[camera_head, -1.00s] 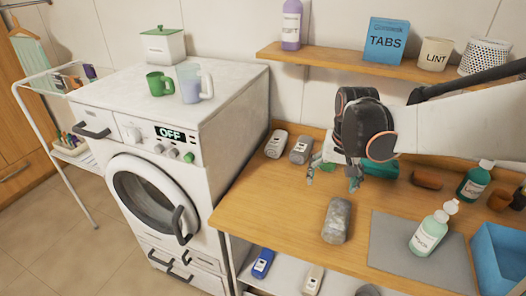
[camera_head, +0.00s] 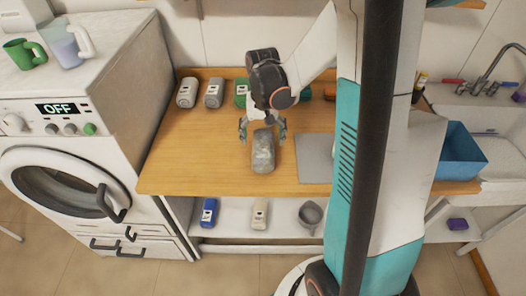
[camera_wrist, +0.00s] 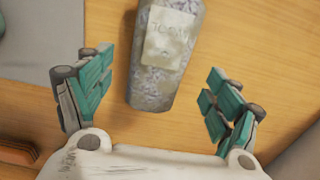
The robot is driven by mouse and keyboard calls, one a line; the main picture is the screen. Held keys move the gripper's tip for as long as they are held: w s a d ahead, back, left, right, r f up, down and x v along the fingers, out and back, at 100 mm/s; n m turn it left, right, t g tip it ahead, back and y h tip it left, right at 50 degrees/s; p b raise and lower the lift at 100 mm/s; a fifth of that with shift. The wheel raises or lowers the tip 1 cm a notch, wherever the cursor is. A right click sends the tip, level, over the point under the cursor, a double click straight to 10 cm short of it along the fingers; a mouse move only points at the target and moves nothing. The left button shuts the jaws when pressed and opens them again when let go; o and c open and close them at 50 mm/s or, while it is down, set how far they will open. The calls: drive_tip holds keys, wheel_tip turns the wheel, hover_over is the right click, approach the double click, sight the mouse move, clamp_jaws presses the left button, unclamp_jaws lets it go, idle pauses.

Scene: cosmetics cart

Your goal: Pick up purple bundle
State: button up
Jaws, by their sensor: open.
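A grey, faintly purple mottled bundle (camera_head: 263,155) with a pale label lies on the wooden counter (camera_head: 205,150). It also shows in the wrist view (camera_wrist: 160,85), its near end between my finger pads. My gripper (camera_head: 262,130) is open over the bundle's far end, one finger on each side. In the wrist view my gripper (camera_wrist: 155,98) has clear gaps to the bundle on both sides. A small, plainly purple item (camera_head: 458,224) lies low at the right, below the sink; I cannot tell its kind.
Bottles (camera_head: 213,93) stand along the counter's back left. A grey mat (camera_head: 314,158) lies right of the bundle, with a blue bin (camera_head: 460,152) farther right. The lower shelf holds a blue bottle (camera_head: 209,212) and a grey cup (camera_head: 310,214). The washing machine (camera_head: 75,130) is left.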

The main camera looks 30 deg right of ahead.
sight(263, 142)
wheel_tip(263, 142, down, 5)
drive_tip(key=shift+d+f+b, duration=0.1)
drive_tip(key=shift+f+b, duration=0.05)
drive_tip(key=shift+b, duration=0.9)
drive_tip(key=c, duration=1.4)
wheel_tip(263, 142, up, 20)
drive_tip(key=p, duration=0.6)
